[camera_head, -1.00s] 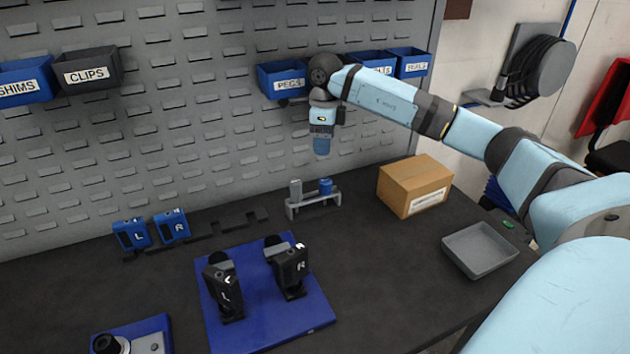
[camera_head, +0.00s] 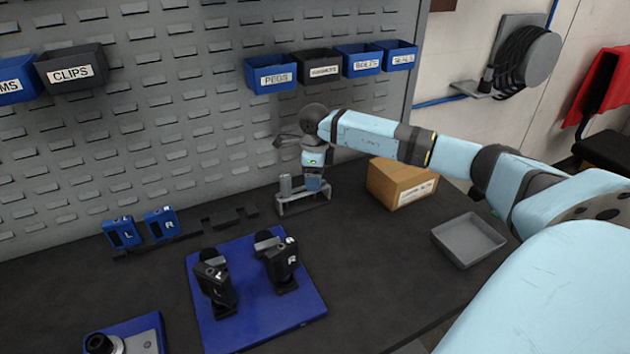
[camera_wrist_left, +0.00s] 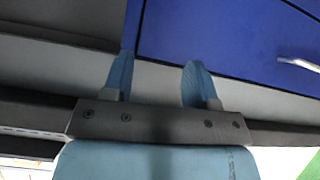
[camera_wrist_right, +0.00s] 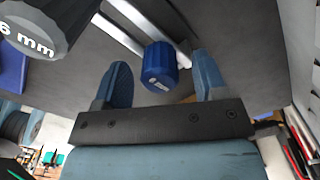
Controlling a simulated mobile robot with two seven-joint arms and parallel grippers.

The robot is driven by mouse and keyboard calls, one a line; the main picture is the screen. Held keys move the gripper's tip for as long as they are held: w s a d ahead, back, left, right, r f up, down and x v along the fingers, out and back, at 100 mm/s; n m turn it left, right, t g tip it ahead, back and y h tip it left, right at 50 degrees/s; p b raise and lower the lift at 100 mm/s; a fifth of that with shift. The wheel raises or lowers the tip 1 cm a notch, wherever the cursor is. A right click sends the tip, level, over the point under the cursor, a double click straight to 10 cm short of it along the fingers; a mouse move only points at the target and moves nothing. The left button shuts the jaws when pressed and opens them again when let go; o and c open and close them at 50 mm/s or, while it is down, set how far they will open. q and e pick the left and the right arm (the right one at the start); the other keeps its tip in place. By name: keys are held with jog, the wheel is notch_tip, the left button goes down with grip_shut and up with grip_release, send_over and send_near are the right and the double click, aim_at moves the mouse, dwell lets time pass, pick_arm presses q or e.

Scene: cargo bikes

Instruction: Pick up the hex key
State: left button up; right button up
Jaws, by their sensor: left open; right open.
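A small rack (camera_head: 300,201) stands on the bench by the pegboard, holding a grey-topped tool (camera_head: 285,187) and a blue-topped one. In the right wrist view the grey tool (camera_wrist_right: 35,25) reads "6 mm", and the blue round top (camera_wrist_right: 159,68) sits between my fingers. I cannot tell from the pictures which is the hex key. My right gripper (camera_head: 314,184) points down over the blue top and hides it in the head view. Its fingers are open with gaps on both sides. My left gripper (camera_wrist_left: 155,75) is open and empty, seen only in its own wrist view.
A cardboard box (camera_head: 400,183) and a grey tray (camera_head: 468,240) lie right of the rack. A blue plate (camera_head: 255,305) with two black parts is in front. Labelled bins (camera_head: 270,73) hang above. A blue panel (camera_wrist_left: 225,40) is near my left gripper.

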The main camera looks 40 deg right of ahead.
jog(key=c, duration=1)
jog(key=shift+r, duration=0.15)
